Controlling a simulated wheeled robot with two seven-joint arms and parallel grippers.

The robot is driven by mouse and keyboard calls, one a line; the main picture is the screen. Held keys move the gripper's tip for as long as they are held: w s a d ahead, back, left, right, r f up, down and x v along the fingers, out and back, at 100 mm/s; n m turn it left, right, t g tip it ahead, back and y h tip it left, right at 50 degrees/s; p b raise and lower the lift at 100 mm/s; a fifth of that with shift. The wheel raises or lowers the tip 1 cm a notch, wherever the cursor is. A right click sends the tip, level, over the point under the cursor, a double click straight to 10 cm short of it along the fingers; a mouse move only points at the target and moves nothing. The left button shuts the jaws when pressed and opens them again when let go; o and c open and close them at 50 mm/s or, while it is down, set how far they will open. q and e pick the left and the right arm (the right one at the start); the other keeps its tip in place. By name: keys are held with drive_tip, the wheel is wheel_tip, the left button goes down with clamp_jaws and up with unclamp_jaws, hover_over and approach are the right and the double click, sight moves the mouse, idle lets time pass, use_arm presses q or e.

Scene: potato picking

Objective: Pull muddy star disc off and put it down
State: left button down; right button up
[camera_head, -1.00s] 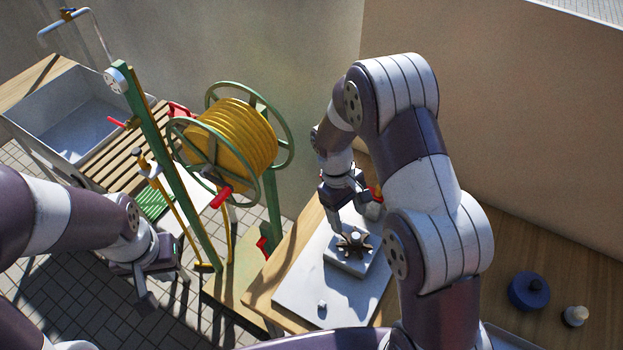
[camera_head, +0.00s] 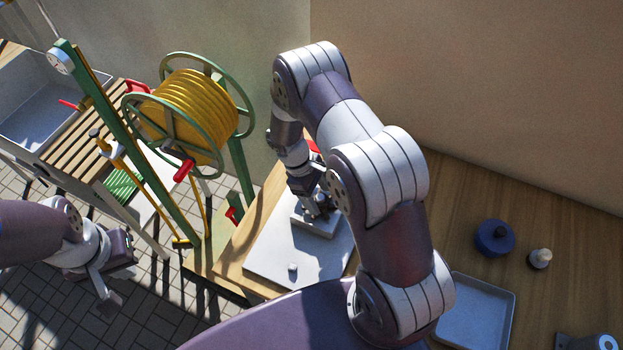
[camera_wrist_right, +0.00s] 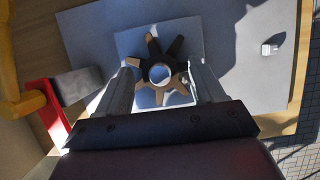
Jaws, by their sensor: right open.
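The muddy star disc (camera_wrist_right: 161,72) is dark brown with a round centre hole and several blunt arms. It lies on a pale square block (camera_wrist_right: 128,42) on a light board (camera_wrist_right: 85,25). In the head view the block (camera_head: 312,222) shows, but my right gripper mostly hides the disc. My right gripper (camera_wrist_right: 163,75) is open, with one finger on each side of the disc; I cannot tell whether the fingers touch it. It also shows in the head view (camera_head: 318,207). My left gripper (camera_head: 112,292) hangs at the left, over the tiled floor; its jaw state is unclear.
A small white piece (camera_head: 292,267) lies on the board. A blue lidded pot (camera_head: 495,239), a small knob-topped item (camera_head: 540,258) and a grey tray (camera_head: 475,312) stand at the right of the wooden table. A yellow hose reel (camera_head: 186,120) stands at the left.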

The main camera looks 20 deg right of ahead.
drive_tip(key=shift+f, duration=0.2)
drive_tip(key=c, duration=1.2)
drive_tip(key=shift+o, duration=1.3)
drive_tip(key=shift+c, duration=0.9)
drive_tip(key=shift+r+p, duration=2.4)
drive_tip(key=shift+r, duration=0.75)
wheel_tip(320, 180, up, 3)
drive_tip(key=shift+r+p, duration=0.1)
drive_tip(key=shift+p, duration=1.15)
